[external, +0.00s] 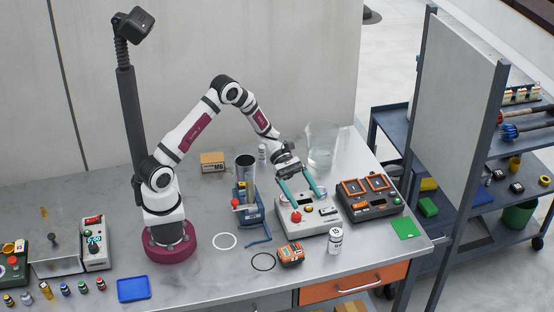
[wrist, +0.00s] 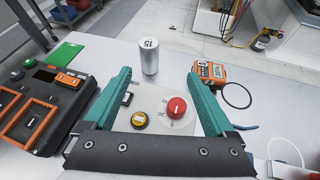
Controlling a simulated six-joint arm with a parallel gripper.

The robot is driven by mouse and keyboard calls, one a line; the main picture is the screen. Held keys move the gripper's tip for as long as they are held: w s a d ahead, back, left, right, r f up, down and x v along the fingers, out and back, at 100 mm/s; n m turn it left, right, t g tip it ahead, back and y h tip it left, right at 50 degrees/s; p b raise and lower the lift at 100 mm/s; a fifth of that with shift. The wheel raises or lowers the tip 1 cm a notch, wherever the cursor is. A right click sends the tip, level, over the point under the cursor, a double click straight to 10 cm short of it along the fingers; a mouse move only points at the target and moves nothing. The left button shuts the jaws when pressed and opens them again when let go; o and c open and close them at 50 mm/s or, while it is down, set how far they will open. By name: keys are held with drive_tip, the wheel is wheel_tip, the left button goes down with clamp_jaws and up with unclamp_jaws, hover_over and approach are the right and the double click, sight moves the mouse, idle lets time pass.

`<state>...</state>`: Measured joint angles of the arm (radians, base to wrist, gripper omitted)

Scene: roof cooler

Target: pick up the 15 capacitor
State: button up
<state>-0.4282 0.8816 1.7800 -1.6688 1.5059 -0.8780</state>
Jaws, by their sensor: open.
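The 15 capacitor (wrist: 149,58) is a silver cylinder standing upright, with "15" on its light top in the wrist view. In the external view the capacitor (external: 335,240) stands near the table's front right, in front of the grey control box. My gripper (external: 300,189) has teal fingers and is open and empty above that box. In the wrist view the fingers of my gripper (wrist: 163,100) are spread wide, and the capacitor stands beyond them, apart from both.
A grey control box (wrist: 165,148) with a red knob lies under the fingers. An orange meter (external: 291,255) stands left of the capacitor, beside a black ring (external: 263,261). A dark box with orange frames (external: 370,198) and a green square (external: 406,228) are to the right.

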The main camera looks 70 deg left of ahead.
sight(331, 229)
drive_tip(key=shift+w+d+f+n+t, duration=0.25)
drive_tip(key=shift+w+f+n, duration=0.1)
drive_tip(key=shift+w+f, duration=0.15)
drive_tip(key=shift+w+d+f+n+t, duration=0.15)
drive_tip(key=shift+w+d+f+n, duration=0.05)
drive_tip(key=shift+w+f+n, duration=0.2)
drive_tip(key=x, duration=1.4)
drive_tip(key=shift+w+r, duration=0.2)
drive_tip(key=shift+r, duration=0.1)
clamp_jaws()
